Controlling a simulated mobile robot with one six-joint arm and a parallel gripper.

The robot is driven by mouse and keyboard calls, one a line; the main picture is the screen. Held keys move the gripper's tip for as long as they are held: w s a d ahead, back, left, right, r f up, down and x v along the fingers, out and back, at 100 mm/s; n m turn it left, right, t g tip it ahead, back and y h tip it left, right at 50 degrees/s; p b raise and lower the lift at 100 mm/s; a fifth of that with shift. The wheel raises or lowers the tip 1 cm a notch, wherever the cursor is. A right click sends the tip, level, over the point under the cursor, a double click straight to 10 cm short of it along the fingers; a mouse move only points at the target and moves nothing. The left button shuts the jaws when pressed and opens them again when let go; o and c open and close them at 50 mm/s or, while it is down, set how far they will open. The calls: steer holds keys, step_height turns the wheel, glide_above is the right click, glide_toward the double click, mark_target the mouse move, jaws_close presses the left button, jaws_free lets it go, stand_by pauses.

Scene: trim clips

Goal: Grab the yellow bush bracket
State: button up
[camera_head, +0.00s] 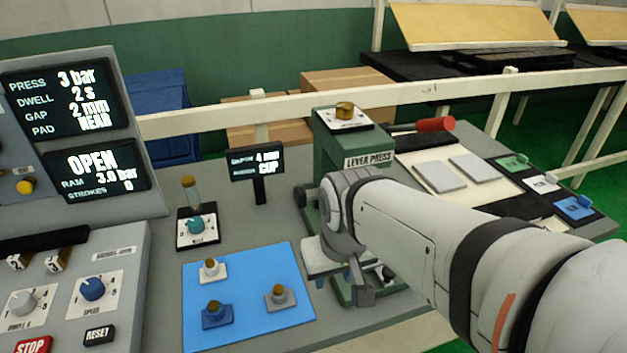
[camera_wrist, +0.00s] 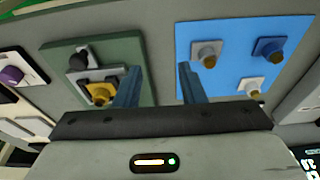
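The yellow bush bracket (camera_wrist: 98,91) shows in the wrist view, with a brass-coloured bush on it. It sits on the green base (camera_wrist: 128,52) of the lever press, beside a dark round part of the press. In the head view I cannot make it out behind my arm. My gripper (camera_wrist: 159,82) is open, its two blue fingers apart with nothing between them. The yellow bracket lies just left of the left finger in the wrist view, outside the gap. In the head view my gripper (camera_head: 335,278) is at the front of the lever press (camera_head: 340,148).
A blue mat (camera_head: 262,322) holds white (camera_head: 211,270), blue (camera_head: 216,314) and grey (camera_head: 280,297) bracket pieces with bushes. A dial block with a glass tube (camera_head: 196,228) stands behind it. Control panels (camera_head: 92,290) fill the left. A red-handled lever (camera_head: 434,124) lies behind my arm.

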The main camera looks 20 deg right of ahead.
steer(key=shift+o, duration=0.6)
steer(key=shift+s+d+r, duration=0.1)
steer(key=shift+d, duration=0.05)
steer(key=shift+o, duration=1.3)
steer(key=w+d+r+m+g+p, duration=0.1)
steer(key=w+d+r+m+p, duration=0.1)
steer(key=w+d+m, duration=0.2)
steer(key=shift+w+d+r, duration=0.25)
steer(key=shift+w+d, duration=0.45)
steer(key=shift+w, duration=0.35)
steer(key=w+d+m, duration=0.1)
steer(key=w+d, duration=0.1)
steer(key=w+d+m+g+p, duration=0.1)
steer(key=d+m, duration=0.1)
steer(key=d, duration=0.1)
steer(key=w+d+m+p, duration=0.1)
steer(key=w+d, duration=0.1)
steer(key=d, duration=0.1)
steer(key=shift+w+f+m+g, duration=0.3)
steer(key=shift+m, duration=0.1)
steer(key=shift+w+a+f+p, duration=0.1)
steer(key=shift+f+p, duration=0.1)
steer(key=shift+f, duration=1.05)
steer(key=shift+w+a+f+p, duration=0.1)
steer(key=shift+w+f+p, duration=0.1)
steer(key=shift+f, duration=1.1)
steer(key=shift+w+a+f+p, duration=0.1)
steer(key=shift+f+p, duration=0.1)
steer(key=shift+f, duration=1.05)
